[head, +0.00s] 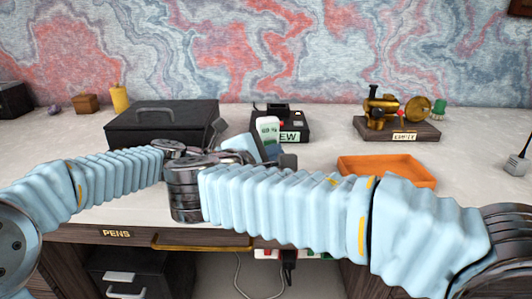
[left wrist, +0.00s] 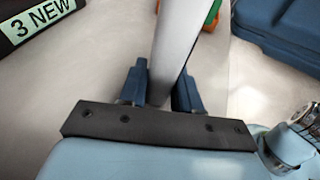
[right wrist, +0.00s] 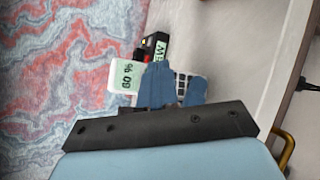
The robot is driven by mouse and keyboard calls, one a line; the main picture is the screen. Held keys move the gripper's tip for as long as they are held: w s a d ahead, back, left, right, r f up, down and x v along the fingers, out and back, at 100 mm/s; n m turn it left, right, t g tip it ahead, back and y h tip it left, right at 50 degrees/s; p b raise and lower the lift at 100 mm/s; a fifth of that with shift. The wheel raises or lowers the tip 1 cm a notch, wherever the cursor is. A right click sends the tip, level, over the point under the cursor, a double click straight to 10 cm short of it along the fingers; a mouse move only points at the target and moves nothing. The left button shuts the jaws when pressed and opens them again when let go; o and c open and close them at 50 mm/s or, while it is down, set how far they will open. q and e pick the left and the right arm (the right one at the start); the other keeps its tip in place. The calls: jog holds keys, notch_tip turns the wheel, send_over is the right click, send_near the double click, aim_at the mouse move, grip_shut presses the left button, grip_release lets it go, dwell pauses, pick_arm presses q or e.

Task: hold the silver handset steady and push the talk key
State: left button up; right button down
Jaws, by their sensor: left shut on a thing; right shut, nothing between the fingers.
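The silver handset (head: 268,128) shows in the head view, partly covered by my right arm and gripper. The right wrist view shows its lit screen (right wrist: 125,78) reading 60 % and part of its keypad (right wrist: 181,82). My left gripper (left wrist: 160,84) is shut on the handset body (left wrist: 180,40), with a dark blue finger on each side. My right gripper (head: 271,149) is shut and empty, close by the handset; its fingers (right wrist: 158,86) overlap the keypad side in the right wrist view. I cannot tell whether they touch. The talk key cannot be made out.
A dark cash box (head: 160,122) stands at the back left, and a black box (head: 294,124) with a green label behind the handset. An orange tray (head: 385,168) and a brass model (head: 385,108) are to the right. My right arm crosses the front of the desk.

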pick_arm(q)
jog(key=o, duration=0.9)
pick_arm(e)
jog(key=s, duration=0.2)
jog(key=s+d, duration=0.1)
jog(key=s, duration=0.2)
jog(key=shift+s+d, duration=0.25)
jog(key=shift+s, duration=0.15)
